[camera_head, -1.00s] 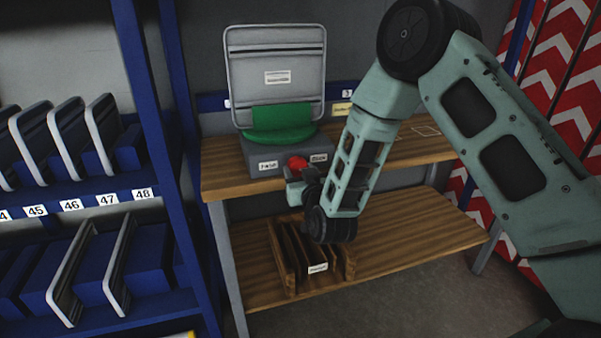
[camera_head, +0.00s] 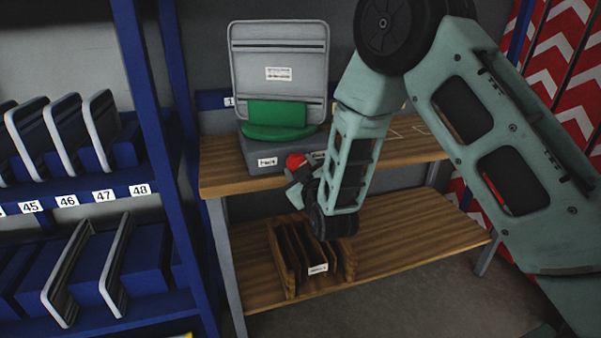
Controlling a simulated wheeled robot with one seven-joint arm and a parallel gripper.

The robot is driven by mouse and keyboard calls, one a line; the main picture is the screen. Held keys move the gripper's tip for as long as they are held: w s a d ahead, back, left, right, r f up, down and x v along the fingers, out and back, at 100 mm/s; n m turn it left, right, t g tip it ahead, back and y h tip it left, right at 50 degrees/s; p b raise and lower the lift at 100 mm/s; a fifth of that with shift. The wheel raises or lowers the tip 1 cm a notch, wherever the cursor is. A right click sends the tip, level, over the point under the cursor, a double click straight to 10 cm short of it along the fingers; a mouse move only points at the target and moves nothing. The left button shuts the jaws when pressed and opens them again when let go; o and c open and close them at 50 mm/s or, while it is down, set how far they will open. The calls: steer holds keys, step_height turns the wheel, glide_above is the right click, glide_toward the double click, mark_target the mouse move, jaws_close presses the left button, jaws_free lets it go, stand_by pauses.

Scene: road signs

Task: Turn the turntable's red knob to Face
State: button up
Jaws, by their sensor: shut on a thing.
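The turntable has a grey base (camera_head: 259,158) at the front of the upper wooden shelf, with a green round holder (camera_head: 279,131) on top. A grey sign plate (camera_head: 279,60) stands upright in the holder, its ribbed back and a small label facing me. The red knob (camera_head: 294,160) is on the base's front, between a left label (camera_head: 267,162) that seems to read Face and a right label partly hidden by my arm. My gripper (camera_head: 296,172) is at the knob, tilted, and shut on it. The fingertips are small and dark here.
A wooden slotted rack (camera_head: 287,270) sits on the lower shelf (camera_head: 400,243). A blue rack (camera_head: 125,190) with numbered bays holding several plates stands at left. Red and white chevron boards (camera_head: 566,60) lean at right. The upper shelf's right part is clear.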

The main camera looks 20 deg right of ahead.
steer(key=shift+n+p, duration=2.5)
steer(key=shift+n, duration=12.2)
steer(key=o, duration=1)
steer(key=shift+s, duration=0.1)
